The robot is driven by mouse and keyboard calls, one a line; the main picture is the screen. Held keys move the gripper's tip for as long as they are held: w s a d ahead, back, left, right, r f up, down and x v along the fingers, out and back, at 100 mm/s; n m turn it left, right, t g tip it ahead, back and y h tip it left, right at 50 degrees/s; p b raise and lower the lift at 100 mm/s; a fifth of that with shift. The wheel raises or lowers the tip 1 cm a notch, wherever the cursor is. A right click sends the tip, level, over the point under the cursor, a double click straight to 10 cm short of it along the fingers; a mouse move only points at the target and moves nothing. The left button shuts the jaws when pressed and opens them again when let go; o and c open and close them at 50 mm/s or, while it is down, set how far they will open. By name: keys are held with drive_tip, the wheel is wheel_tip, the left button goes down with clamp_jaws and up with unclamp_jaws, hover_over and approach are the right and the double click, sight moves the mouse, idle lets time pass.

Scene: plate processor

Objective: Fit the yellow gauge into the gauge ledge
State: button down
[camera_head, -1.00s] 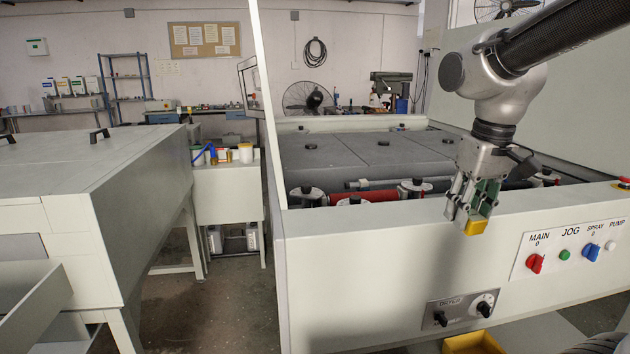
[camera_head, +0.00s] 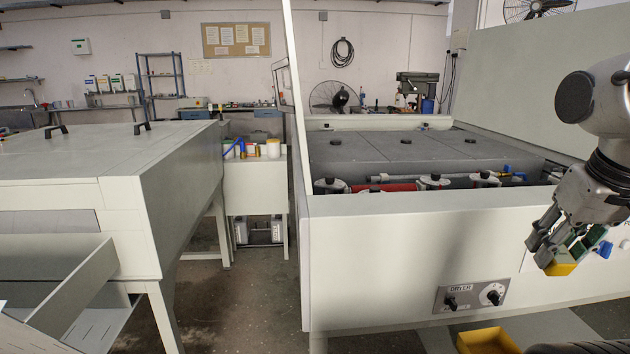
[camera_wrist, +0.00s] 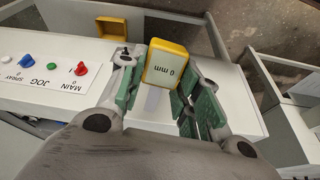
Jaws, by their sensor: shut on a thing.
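The yellow gauge (camera_wrist: 165,65) is a small block with a pale face marked "0 mm" in the wrist view. My gripper (camera_wrist: 157,85), with green finger pads, is shut on it. In the head view my gripper (camera_head: 562,250) is at the right, in front of the machine's front panel, with the yellow gauge (camera_head: 560,269) at its fingertips, tilted. I cannot make out the gauge ledge for certain in either view.
The plate processor's front panel (camera_head: 400,250) carries the dryer controls (camera_head: 472,295). A yellow bin (camera_head: 488,341) sits low in front; it also shows in the wrist view (camera_wrist: 111,25).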

drive_tip(key=s+d+f+m+g+y, duration=0.25)
drive_tip(key=d+f+m, duration=0.2)
drive_tip(key=f, duration=0.25)
drive_tip(key=s+d+f+m+g+y, duration=0.25)
drive_tip(key=d+f+m, duration=0.2)
drive_tip(key=f, duration=0.25)
drive_tip(key=w+d+f+m+t+y, duration=0.1)
drive_tip(key=w+f+m+t+y, duration=0.4)
drive_tip(key=f+m+t, duration=0.2)
drive_tip(key=shift+w+d+f+t, duration=0.15)
drive_tip(key=shift+w+d+t, duration=0.05)
drive_tip(key=shift+t, duration=0.6)
